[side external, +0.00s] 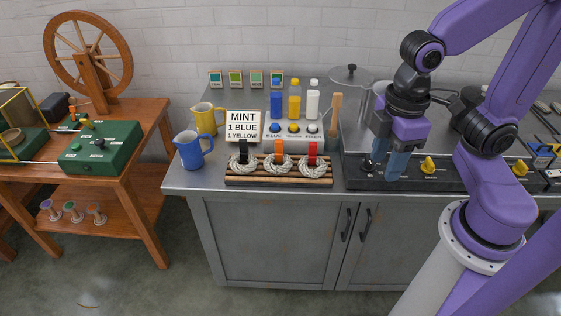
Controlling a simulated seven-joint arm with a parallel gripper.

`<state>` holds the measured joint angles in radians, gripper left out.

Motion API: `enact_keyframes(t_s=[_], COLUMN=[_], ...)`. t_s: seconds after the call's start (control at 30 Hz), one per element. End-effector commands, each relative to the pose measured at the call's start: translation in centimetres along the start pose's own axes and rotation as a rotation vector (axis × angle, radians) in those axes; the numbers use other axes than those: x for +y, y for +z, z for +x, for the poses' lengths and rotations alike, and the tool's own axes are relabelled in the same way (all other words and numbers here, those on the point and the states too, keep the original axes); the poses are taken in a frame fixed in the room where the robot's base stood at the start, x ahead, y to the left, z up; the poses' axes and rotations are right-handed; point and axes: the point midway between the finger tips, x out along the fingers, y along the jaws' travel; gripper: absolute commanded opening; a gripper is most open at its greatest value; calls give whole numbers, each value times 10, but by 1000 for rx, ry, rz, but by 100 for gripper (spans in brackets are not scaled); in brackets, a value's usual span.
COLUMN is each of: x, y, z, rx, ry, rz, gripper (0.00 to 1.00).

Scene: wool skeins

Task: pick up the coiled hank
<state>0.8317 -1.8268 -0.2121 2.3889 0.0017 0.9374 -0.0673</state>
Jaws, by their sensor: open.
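Three cream coiled hanks lie in a row on a slatted wooden rack (278,182) on the metal counter. The left hank (243,164) sits by a black tag, the middle hank (280,167) by an orange tag, and the right hank (314,167) by a red tag. My gripper (384,172) points down to the right of the rack, over the dark control strip. Its fingers are open, and no hank shows between them. It is apart from all three hanks.
A blue jug (190,150) and a yellow jug (205,118) stand left of the rack. Behind it are a sign (243,126) reading MINT, 1 BLUE, 1 YELLOW, and several bottles. A control strip with yellow knobs (430,166) runs to the right.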

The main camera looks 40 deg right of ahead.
Motion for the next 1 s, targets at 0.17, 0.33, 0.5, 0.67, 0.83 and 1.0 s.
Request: enact_keyframes(t_s=[0.17,0.33,0.5,0.67,0.83,1.0], x=[42,90,143,198,256,296], y=[-48,-86,-115,-131,-137,-133], z=[-7,-10,-9,-5,3,10], rx=[-7,-12,-16,-21,-25,-28], ry=[3,5,6,5,4,3], rz=[54,99,144,187,232,262], gripper=[47,47,47,47,47,47])
